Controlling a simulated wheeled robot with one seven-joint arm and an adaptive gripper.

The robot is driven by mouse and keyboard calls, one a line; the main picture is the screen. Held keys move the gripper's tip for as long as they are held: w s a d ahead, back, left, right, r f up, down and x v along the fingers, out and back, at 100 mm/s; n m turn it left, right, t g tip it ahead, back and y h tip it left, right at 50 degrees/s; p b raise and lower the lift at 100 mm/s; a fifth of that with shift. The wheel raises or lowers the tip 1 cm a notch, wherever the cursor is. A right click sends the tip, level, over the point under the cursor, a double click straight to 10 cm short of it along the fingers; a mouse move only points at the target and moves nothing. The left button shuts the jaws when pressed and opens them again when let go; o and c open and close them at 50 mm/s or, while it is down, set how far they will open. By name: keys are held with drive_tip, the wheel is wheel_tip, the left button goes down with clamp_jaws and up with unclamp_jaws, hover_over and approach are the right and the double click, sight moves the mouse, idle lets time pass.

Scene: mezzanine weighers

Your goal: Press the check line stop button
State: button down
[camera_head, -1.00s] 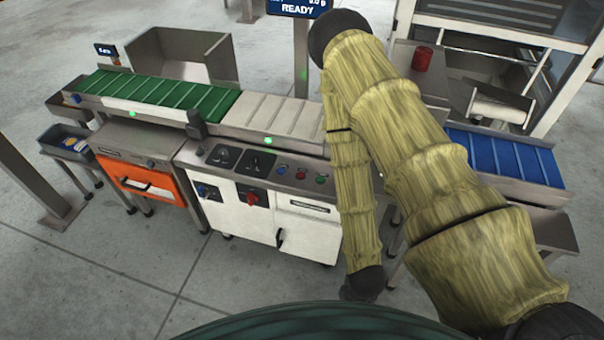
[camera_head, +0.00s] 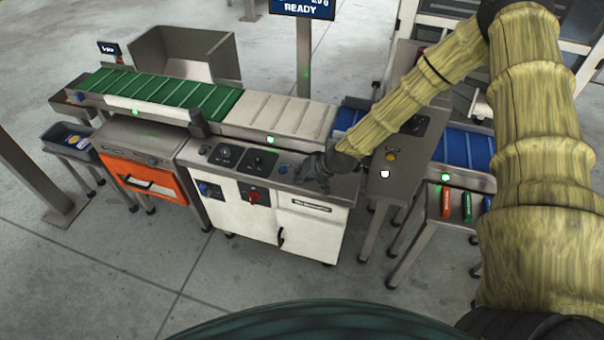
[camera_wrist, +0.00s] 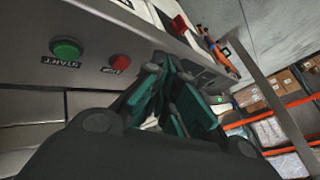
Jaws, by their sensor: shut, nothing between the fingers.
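The wrist view shows a red button labelled STOP (camera_wrist: 120,62) on a grey metal panel. A green button labelled START (camera_wrist: 65,48) sits left of it. My gripper (camera_wrist: 163,68) is shut and empty; its dark green fingers appear just right of the red button, with a visible gap in the picture. Whether they touch the panel is unclear. In the head view my gripper (camera_head: 316,174) is over the right part of the white cabinet's control panel (camera_head: 215,153) and hides the red and green buttons.
Dark switches (camera_head: 262,160) lie left on the same panel. Behind it run green (camera_head: 160,92) and pale (camera_head: 280,115) conveyor sections. A grey pedestal (camera_head: 400,185) with a yellow button (camera_head: 391,156) stands to the right. A screen reading READY (camera_head: 302,8) stands behind.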

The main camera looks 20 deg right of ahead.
drive_tip(key=w+d+r+t, duration=0.1)
drive_tip(key=w+d+r, duration=0.2)
drive_tip(key=w+r, duration=0.2)
drive_tip(key=shift+w+d+r, duration=0.3)
drive_tip(key=shift+w+r, duration=0.1)
drive_tip(key=shift+w, duration=0.75)
drive_tip(key=shift+f, duration=0.1)
drive_tip(key=shift+f+b, duration=2.9)
drive_tip(key=shift+f, duration=1.45)
drive_tip(key=shift+f, duration=0.1)
drive_tip(key=shift+f+b, duration=0.3)
drive_tip(key=shift+b, duration=0.1)
drive_tip(key=shift+s+f+b, duration=0.1)
drive_tip(key=shift+f+b, duration=0.3)
drive_tip(key=shift+r+p, duration=0.45)
drive_tip(key=shift+r, duration=0.4)
